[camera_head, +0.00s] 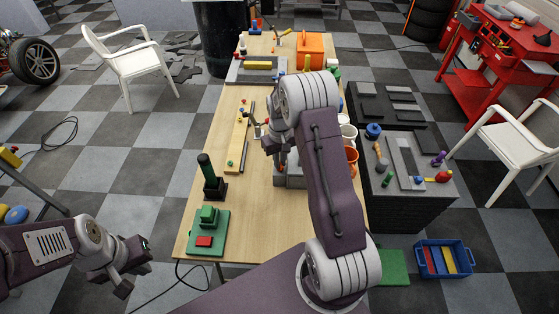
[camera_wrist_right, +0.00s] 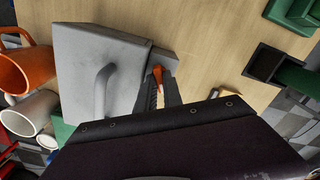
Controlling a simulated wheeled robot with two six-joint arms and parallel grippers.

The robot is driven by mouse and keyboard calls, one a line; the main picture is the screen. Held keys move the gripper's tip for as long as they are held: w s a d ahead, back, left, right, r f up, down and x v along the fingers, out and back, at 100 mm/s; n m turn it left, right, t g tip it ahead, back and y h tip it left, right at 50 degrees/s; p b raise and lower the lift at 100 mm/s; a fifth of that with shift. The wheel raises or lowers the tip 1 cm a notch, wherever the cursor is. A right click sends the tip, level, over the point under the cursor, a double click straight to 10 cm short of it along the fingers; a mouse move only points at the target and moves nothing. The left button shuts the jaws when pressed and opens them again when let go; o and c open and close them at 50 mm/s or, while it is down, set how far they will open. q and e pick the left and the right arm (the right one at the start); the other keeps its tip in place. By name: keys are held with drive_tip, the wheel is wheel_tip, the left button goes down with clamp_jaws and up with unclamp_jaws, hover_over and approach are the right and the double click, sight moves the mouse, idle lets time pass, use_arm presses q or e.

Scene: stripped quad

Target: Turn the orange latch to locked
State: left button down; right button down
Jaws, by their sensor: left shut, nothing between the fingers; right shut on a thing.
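The orange latch (camera_wrist_right: 157,74) sits at the edge of a grey box (camera_wrist_right: 80,60) with a curved grey handle (camera_wrist_right: 103,92). In the right wrist view, my right gripper (camera_wrist_right: 159,88) is shut on the latch, and its dark fingers hide the lower part of it. In the head view, my right gripper (camera_head: 279,160) is over the table at the grey box (camera_head: 294,178), which my arm partly covers. The latch's exact angle is hard to tell. My left gripper (camera_head: 134,278) is shut and empty, off the table at the lower left.
An orange mug (camera_wrist_right: 25,68) and a white mug (camera_wrist_right: 32,115) stand beside the box.

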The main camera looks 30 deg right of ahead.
drive_tip(key=shift+w+r, duration=0.15)
drive_tip(key=c, duration=1.5)
unclamp_jaws()
drive_tip(key=shift+r+p, duration=0.4)
drive_tip(key=shift+p, duration=0.05)
wheel_tip(320, 180, up, 8)
drive_tip(key=p, duration=0.6)
drive_tip(key=shift+f, duration=0.25)
drive_tip(key=shift+a+f, duration=0.1)
drive_tip(key=shift+f, duration=0.1)
